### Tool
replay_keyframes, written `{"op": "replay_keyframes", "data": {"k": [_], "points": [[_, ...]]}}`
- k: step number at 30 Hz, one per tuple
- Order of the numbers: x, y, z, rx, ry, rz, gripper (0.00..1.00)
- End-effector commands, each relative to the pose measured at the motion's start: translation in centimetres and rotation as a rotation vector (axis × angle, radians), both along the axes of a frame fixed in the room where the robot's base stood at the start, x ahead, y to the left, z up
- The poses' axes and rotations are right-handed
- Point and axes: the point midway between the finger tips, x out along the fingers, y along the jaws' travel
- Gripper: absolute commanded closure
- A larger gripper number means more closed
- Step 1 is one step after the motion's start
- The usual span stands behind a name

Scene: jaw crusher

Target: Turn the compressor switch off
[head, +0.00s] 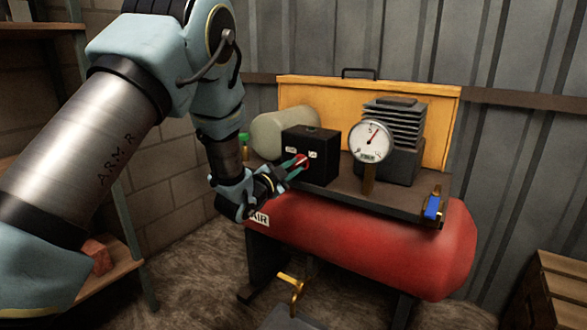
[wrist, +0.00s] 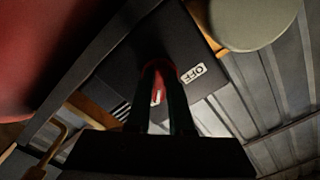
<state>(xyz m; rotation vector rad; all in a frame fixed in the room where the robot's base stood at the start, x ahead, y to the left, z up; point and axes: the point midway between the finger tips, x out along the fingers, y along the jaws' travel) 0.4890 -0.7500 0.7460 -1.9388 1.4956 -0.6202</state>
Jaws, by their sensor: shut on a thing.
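The compressor's red tank (head: 360,240) carries a deck with a black switch box (head: 325,163). A red switch knob (head: 303,161) is on the box's front face, below two small white labels. My gripper (head: 299,164) reaches it from the left, with its fingers shut on the knob. In the wrist view, red (wrist: 155,66) shows around and between the dark fingertips, which hide most of the knob. The OFF label (wrist: 198,74) is readable on the box beside them. The knob's exact pointing direction is hard to tell.
A pressure gauge (head: 370,141) stands right of the box, before a finned pump (head: 391,125). A blue-handled valve (head: 433,207) is at the deck's right end. A yellow valve handle (head: 291,288) is below the tank. Shelves stand left and a wooden crate (head: 558,290) right.

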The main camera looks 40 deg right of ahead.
Motion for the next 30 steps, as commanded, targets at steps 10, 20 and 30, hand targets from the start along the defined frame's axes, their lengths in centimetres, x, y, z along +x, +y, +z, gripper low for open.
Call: {"op": "replay_keyframes", "data": {"k": [10, 20, 30], "points": [[-0.03, 0.02, -0.15, -0.016, 0.062, 0.001, 1.0], [-0.02, 0.07, -0.29, -0.078, 0.3, 0.002, 1.0], [-0.24, 0.01, -0.35, -0.159, 0.614, 0.001, 1.0]]}}
